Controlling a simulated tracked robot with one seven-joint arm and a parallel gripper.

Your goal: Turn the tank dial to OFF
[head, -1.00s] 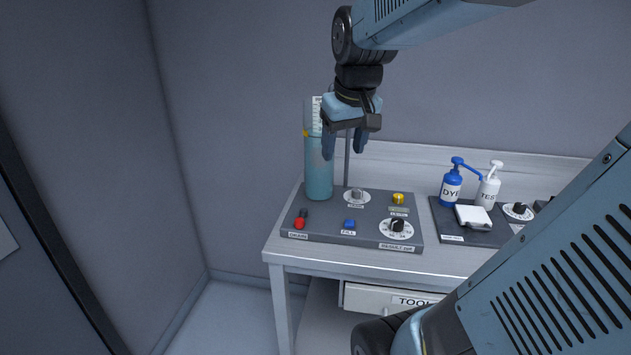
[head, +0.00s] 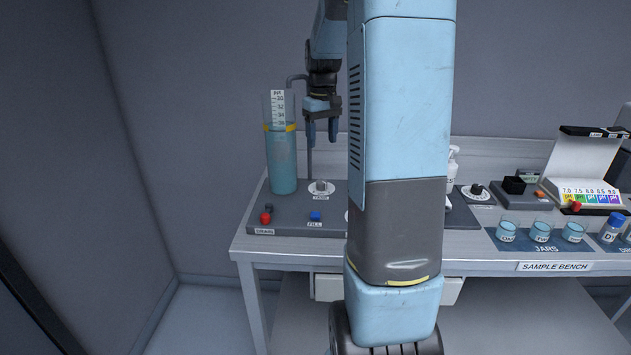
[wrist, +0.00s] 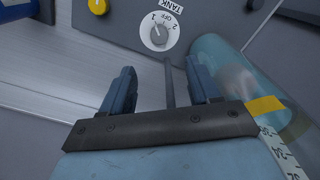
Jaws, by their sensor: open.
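The tank dial (head: 321,188) is a grey knob on a white round plate on the grey control panel (head: 290,212), behind the blue FILL button. In the wrist view the dial (wrist: 159,32) shows the marks 1, 2 and OFF, with a TANK label beside it. Its pointer looks turned towards 1, though this is small. My gripper (head: 321,140) points down above the dial, apart from it. In the wrist view my gripper (wrist: 160,88) is open, with nothing between its fingers but a thin grey pipe behind.
A clear tank (head: 282,160) of teal liquid with a yellow band stands close left of my gripper. A grey pipe (head: 309,165) rises beside it. A red button (head: 265,218) and a blue button (head: 315,216) are at the front. My arm hides the panel's right part.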

